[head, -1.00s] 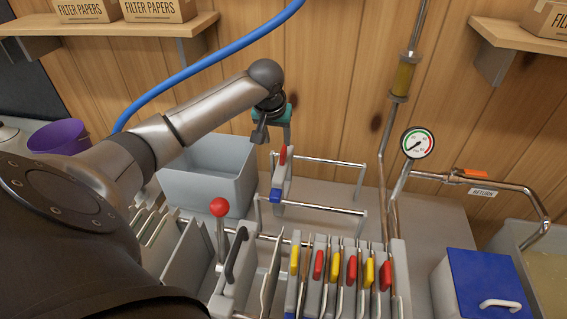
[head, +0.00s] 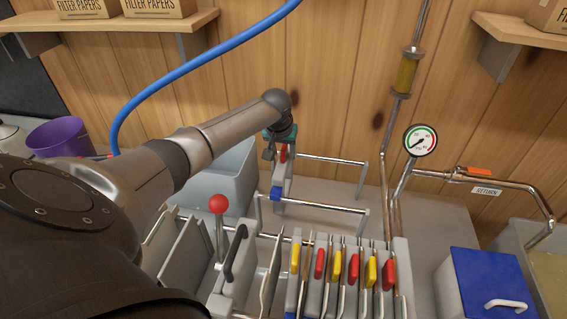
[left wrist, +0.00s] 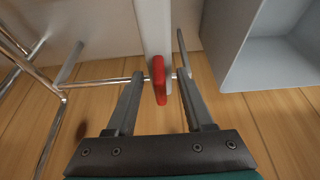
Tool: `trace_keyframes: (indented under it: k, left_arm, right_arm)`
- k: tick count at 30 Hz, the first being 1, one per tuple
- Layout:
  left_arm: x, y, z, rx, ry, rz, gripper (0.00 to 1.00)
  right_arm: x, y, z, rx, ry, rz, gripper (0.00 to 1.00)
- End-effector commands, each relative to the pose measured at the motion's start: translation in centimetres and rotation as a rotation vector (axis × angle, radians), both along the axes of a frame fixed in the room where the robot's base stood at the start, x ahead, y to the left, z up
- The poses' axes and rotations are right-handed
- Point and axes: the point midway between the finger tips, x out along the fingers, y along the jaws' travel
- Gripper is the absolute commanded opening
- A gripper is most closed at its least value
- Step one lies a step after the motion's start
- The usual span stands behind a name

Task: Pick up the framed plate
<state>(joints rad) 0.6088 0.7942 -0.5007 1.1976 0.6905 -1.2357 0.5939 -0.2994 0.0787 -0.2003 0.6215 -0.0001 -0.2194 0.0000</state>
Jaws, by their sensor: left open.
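The framed plate (head: 279,182) is a pale upright plate with a red tab on top and a blue corner mark. It stands at the left end of a metal rail rack in the head view. My left gripper (head: 276,153) is open, right at the plate's top. In the left wrist view, the plate's red tab (left wrist: 159,80) lies between the two open fingers of my left gripper (left wrist: 160,76). A gap shows on each side of the tab. My right gripper is not in view.
A grey bin (head: 215,175) stands just left of the rack. In front is a filter press with several plates with red and yellow tabs (head: 340,264) and a red-knobbed lever (head: 219,204). A pressure gauge (head: 420,140) and pipes are at right.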

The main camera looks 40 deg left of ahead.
Motion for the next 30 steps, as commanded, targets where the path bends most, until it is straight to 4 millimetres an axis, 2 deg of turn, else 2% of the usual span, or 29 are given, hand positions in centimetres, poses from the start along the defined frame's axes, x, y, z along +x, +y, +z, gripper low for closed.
trace_keyframes:
  k: [8,21,30]
  left_arm:
    - [0.04,0.0,-0.08,0.0,0.0,-0.001,0.5]
    - [0.01,0.01,-0.09,0.0,0.0,0.0,0.01]
    - [0.0,0.02,-0.09,0.0,0.001,0.0,0.0]
  right_arm:
    - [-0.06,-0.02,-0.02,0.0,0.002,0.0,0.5]
    - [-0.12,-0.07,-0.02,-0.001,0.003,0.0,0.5]
    - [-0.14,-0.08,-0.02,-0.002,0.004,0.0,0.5]
